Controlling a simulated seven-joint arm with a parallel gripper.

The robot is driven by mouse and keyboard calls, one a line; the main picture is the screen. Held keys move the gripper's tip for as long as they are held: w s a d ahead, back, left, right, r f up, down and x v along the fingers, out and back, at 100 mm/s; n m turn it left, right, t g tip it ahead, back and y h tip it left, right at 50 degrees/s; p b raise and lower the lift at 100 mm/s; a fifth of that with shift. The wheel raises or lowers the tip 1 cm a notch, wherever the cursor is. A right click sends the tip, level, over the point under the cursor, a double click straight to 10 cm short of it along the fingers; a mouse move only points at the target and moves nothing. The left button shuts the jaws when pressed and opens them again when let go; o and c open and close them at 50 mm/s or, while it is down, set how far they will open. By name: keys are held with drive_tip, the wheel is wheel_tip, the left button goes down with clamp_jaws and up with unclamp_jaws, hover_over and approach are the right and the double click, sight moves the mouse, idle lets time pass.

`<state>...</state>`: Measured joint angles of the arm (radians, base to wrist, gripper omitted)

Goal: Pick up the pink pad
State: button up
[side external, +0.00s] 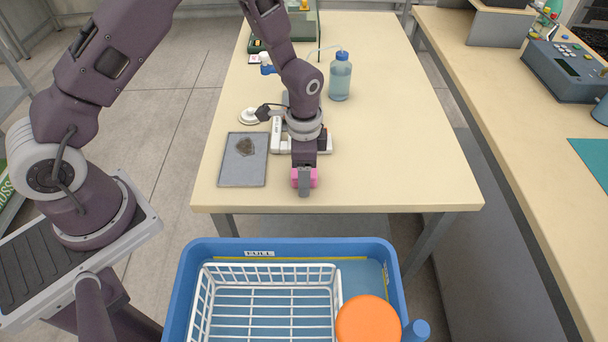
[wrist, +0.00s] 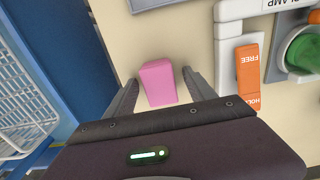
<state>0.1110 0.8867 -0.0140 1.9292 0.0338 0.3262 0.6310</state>
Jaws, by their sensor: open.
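The pink pad (wrist: 158,82) is a small block on the table, close to the table's front edge. In the wrist view it lies between the two open fingers of my gripper (wrist: 160,88), with a small gap visible on each side. In the side view my gripper (side external: 304,184) points down over the pad, and pink (side external: 313,178) shows on both sides of the near finger. That finger hides the middle of the pad. I cannot tell how far the fingertips are above the tabletop.
A white clamp device (side external: 281,135) with an orange lever (wrist: 249,76) and a green round part stands just behind. A grey tray (side external: 229,173) lies to the left, and a blue bottle (side external: 340,78) stands farther back. A blue tub (side external: 190,285) holding a white rack sits before the table.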

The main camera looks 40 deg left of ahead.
clamp_jaws()
wheel_tip(320, 180, up, 10)
drive_tip(key=shift+r, duration=0.1)
idle(0.5)
